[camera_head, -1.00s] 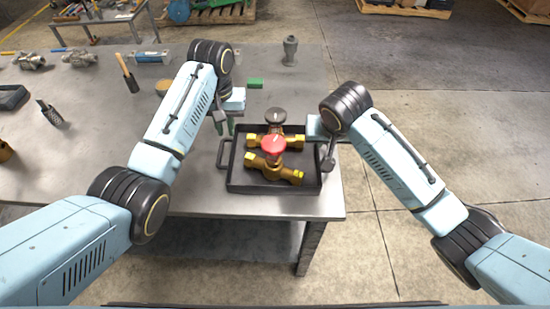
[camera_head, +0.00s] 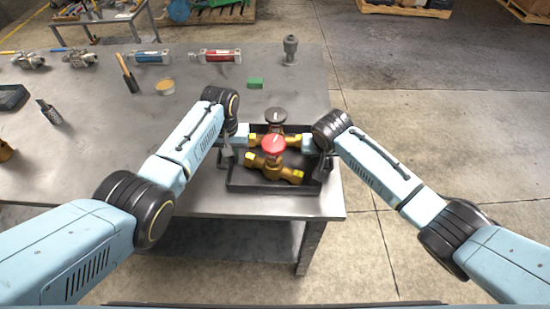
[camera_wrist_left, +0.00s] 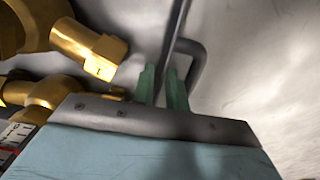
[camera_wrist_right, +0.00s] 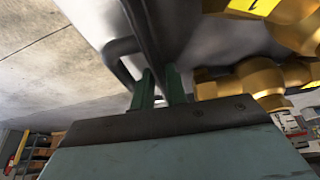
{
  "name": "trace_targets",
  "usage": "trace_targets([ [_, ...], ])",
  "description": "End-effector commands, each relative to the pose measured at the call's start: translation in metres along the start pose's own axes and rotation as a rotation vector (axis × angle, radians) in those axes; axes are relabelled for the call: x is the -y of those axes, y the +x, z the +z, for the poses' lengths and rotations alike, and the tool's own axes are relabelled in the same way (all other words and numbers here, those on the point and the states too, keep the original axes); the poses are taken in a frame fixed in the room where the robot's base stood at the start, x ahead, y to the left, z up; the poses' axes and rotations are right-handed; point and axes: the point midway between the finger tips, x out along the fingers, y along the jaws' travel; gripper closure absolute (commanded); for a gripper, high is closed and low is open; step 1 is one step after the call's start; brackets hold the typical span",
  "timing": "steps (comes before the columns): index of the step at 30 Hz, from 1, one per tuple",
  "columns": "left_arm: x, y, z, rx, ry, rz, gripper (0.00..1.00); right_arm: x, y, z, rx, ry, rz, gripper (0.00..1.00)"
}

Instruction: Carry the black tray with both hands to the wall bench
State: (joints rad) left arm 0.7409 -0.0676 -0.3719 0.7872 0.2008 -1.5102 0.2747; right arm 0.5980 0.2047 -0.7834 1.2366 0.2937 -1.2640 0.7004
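The black tray (camera_head: 272,188) sits on the grey table near its front right corner. My left gripper (camera_head: 227,163) is at the tray's left handle. In the left wrist view its green fingers (camera_wrist_left: 162,88) sit snugly on both sides of a dark bar of the tray. My right gripper (camera_head: 324,168) is at the tray's right end. In the right wrist view its fingers (camera_wrist_right: 159,87) flank a dark bar closely. The contact faces are partly hidden.
Open concrete floor lies right of the table. A smaller bench (camera_head: 105,17) stands far left.

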Motion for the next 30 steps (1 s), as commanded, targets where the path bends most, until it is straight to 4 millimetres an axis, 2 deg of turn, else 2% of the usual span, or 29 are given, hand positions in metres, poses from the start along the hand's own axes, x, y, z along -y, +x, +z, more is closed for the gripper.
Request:
trace_targets([
  [4, 0.0, 0.0, 0.0, 0.0, 0.0, 0.0, 0.87, 0.0, 0.0, 0.0, 0.0, 0.0, 0.0, 0.87],
  [7, 0.0, 0.0, 0.0, 0.0, 0.0, 0.0, 1.0, 0.0, 0.0, 0.0, 0.0, 0.0, 0.0, 1.0],
  [18, 0.0, -0.001, 0.0, -0.001, 0.0, 0.0, 1.0, 0.0, 0.0, 0.0, 0.0, 0.0, 0.0, 1.0],
  [30, 0.0, -0.012, -0.002, -0.005, 0.0, 0.001, 1.0, 0.001, -0.011, -0.006, -0.005, 0.0, -0.002, 1.0],
])
